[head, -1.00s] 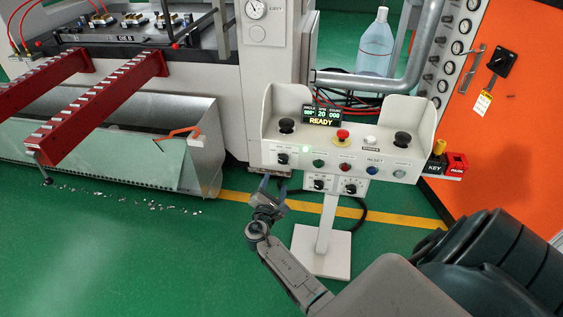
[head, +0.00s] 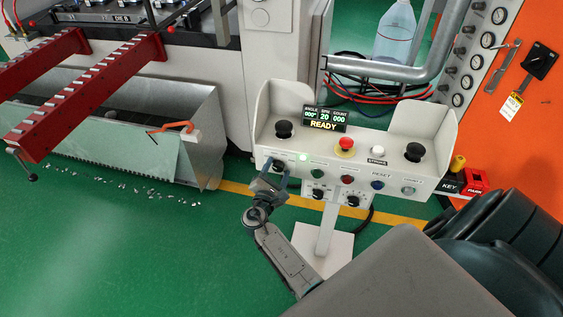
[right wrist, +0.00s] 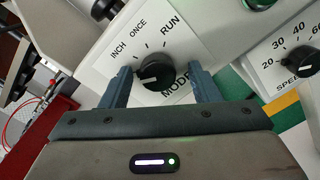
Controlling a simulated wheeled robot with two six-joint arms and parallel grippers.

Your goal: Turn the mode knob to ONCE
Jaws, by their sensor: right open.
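The mode knob (right wrist: 155,72) is a round black dial on a white plate marked INCH, ONCE, RUN and MODE. Its white mark lies at the left of the dial, on the INCH side and away from ONCE. My right gripper (right wrist: 161,74) is open, with one finger on each side of the knob; I cannot tell whether they touch it. In the head view my right gripper (head: 271,174) is at the left end of the control panel (head: 330,168) and mostly hides the knob. My left gripper is not in view.
The speed knob (right wrist: 302,60) and a green button (head: 313,174) are close on the right. A red emergency button (head: 345,145) and black palm buttons stand on the panel, between side guards. A metal bin (head: 195,135) and red rails (head: 85,88) are at the left.

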